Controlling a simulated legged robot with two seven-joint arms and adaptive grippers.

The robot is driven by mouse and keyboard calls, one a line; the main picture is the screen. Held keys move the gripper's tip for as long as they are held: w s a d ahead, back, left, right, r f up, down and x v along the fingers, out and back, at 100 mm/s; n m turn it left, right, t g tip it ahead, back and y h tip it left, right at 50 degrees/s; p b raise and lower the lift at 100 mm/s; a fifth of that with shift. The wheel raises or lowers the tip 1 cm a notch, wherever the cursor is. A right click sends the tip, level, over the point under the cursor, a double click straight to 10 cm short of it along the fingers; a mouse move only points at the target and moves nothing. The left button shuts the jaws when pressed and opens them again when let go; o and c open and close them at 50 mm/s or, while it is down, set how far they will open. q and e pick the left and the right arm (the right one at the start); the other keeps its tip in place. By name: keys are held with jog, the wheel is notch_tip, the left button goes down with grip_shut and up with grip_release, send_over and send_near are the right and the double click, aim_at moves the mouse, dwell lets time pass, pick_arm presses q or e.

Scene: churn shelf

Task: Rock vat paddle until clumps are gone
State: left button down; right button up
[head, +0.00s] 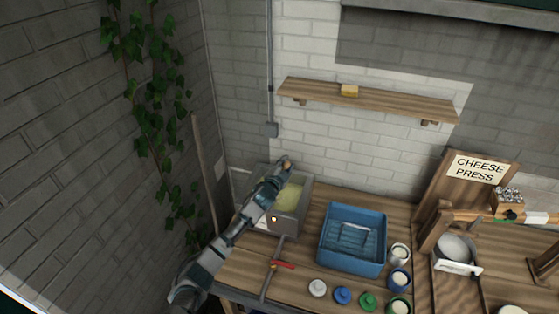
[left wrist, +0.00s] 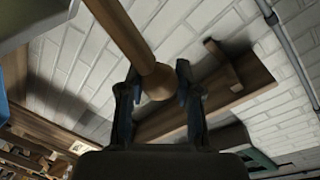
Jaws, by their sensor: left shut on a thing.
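The vat (head: 287,223) is a grey metal box at the back left of the wooden bench. Pale yellow contents (head: 291,196) show inside it; they are too small to tell whether there are clumps. My left arm reaches over the vat and hides part of it. My left gripper (head: 283,166) is at the vat's back edge, shut on the paddle handle. In the left wrist view the wooden paddle handle (left wrist: 140,45), with a rounded end, lies between the two fingers of the gripper (left wrist: 157,85). The paddle's lower part is hidden. My right gripper is out of view.
A blue crate (head: 350,264) stands right of the vat. Several small cups and lids line the bench front. A red-handled tool (head: 283,264) lies before the vat. The cheese press (head: 447,200) is at right.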

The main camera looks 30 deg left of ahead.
pick_arm(q)
jog(key=shift+w+d+f+m, duration=0.2)
jog(key=shift+d+f+m, duration=0.25)
jog(key=shift+d+m, duration=0.3)
jog(key=shift+d+f, duration=0.1)
jog(key=c, duration=0.8)
grip_release()
jog(key=s, duration=0.4)
jog(key=s+d+r, duration=0.1)
jog(key=s, duration=0.6)
jog(key=shift+s+d+r, duration=0.15)
jog(key=shift+s+d, duration=0.2)
